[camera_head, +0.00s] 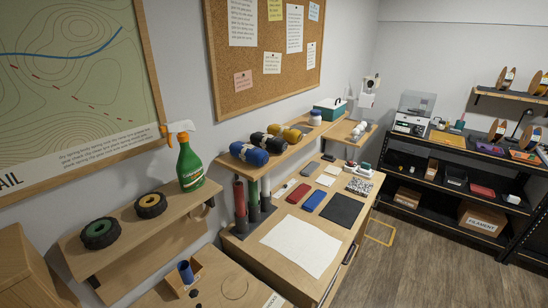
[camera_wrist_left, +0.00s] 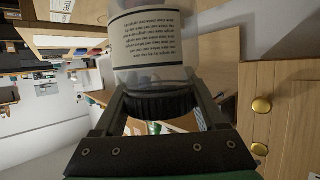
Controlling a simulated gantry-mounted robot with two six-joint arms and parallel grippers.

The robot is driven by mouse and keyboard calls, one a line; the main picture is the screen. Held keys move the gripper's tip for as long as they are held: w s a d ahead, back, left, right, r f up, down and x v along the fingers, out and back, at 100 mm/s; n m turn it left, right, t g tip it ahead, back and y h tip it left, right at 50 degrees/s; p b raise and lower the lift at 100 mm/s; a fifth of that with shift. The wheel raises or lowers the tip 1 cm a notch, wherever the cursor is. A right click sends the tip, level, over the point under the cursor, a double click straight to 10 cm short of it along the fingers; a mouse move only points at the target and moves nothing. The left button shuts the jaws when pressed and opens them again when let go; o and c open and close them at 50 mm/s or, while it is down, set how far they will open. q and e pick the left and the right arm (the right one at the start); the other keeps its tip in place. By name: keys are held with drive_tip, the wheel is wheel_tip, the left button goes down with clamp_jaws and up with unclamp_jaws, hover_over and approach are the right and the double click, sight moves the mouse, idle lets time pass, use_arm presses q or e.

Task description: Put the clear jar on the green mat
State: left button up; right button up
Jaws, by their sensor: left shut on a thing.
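The clear jar (camera_wrist_left: 155,72) fills the upper middle of the left wrist view. It has a black ribbed lid and a pale label with dark print. My left gripper (camera_wrist_left: 161,100) is shut on it, with a finger on each side of the lid. The jar's far end is cut off by the top of that view. Neither gripper shows in the head view, and my right gripper is in no view. I cannot make out a green mat in either view.
In the head view, a wooden desk holds a white sheet (camera_head: 301,246), a dark square mat (camera_head: 341,209) and small boxes. A green spray bottle (camera_head: 189,167) and two wheels stand on the left shelf. The wrist view shows a wooden drawer front (camera_wrist_left: 285,125) with brass knobs.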

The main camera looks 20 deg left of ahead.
use_arm(q)
drive_tip(key=w+d+f+m+t+h, duration=0.1)
drive_tip(key=w+d+f+m+h, duration=0.1)
drive_tip(key=d, duration=0.4)
drive_tip(key=w+d+f+m+t+h, duration=0.1)
drive_tip(key=w+d+f+m+h, duration=0.2)
drive_tip(key=w+d+m+h, duration=0.1)
drive_tip(key=w+d+h, duration=0.1)
drive_tip(key=w+d, duration=0.1)
drive_tip(key=d, duration=0.1)
drive_tip(key=shift+w, duration=0.3)
